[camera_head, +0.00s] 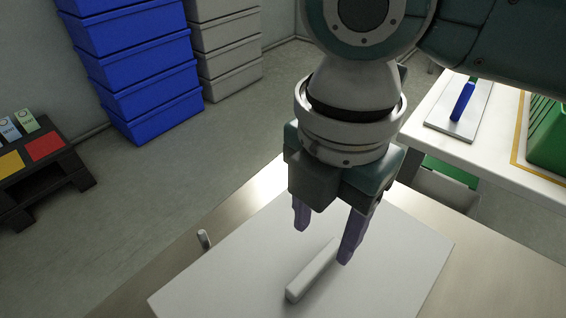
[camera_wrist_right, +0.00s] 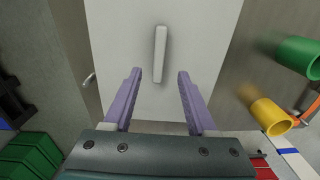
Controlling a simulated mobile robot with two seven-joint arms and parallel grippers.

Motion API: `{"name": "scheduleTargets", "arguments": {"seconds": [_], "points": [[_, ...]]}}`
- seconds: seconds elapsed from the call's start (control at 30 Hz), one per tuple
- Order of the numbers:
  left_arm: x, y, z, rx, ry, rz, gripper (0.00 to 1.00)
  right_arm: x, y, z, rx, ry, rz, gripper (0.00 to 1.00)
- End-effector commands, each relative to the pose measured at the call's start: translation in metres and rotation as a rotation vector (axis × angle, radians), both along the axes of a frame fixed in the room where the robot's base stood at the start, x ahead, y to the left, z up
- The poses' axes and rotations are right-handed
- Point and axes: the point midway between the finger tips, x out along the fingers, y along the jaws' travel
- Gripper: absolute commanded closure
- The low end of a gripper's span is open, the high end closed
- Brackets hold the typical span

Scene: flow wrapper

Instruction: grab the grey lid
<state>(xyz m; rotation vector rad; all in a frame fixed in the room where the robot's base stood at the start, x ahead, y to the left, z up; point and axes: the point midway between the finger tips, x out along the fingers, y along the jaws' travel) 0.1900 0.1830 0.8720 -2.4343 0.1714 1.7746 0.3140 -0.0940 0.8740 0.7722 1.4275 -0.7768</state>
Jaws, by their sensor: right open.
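The grey lid (camera_head: 400,262) looks like a flat, pale panel lying on the metal worktop, with a light grey bar handle (camera_head: 308,277) standing up along its middle. The panel (camera_wrist_right: 115,35) and the bar handle (camera_wrist_right: 160,48) also show in the right wrist view. My right gripper (camera_head: 322,246) is open and empty, pointing down over the lid. In the wrist view its purple fingertips (camera_wrist_right: 160,73) lie to either side of the near end of the handle, apparently above it and apart from it. My left gripper is not in view.
A small metal peg (camera_head: 203,239) stands left of the lid. A white table (camera_head: 490,165) at right holds a plate with a blue handle (camera_head: 462,102) and a green crate (camera_head: 548,135). Blue bins (camera_head: 140,75) and grey bins (camera_head: 225,45) are stacked behind. A dark stand (camera_head: 45,175) is at left.

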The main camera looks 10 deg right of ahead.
Motion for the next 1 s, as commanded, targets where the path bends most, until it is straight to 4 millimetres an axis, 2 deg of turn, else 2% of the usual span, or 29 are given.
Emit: {"name": "scheduleTargets", "arguments": {"seconds": [0.03, 0.27, 0.53, 0.83, 1.0], "points": [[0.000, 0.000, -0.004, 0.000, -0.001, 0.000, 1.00, -0.001, 0.000, -0.010, 0.000, 0.004, -0.001, 0.43], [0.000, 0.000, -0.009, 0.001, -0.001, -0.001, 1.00, 0.000, 0.001, -0.032, 0.002, 0.000, -0.001, 0.43], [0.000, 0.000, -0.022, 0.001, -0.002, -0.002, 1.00, 0.001, 0.000, -0.073, 0.002, 0.001, -0.002, 0.43], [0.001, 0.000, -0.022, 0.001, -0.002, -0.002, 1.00, 0.001, 0.000, -0.078, 0.002, -0.001, -0.002, 0.43], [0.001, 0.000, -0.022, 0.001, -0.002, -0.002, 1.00, 0.001, 0.000, -0.077, 0.002, -0.001, -0.002, 0.60]]}}
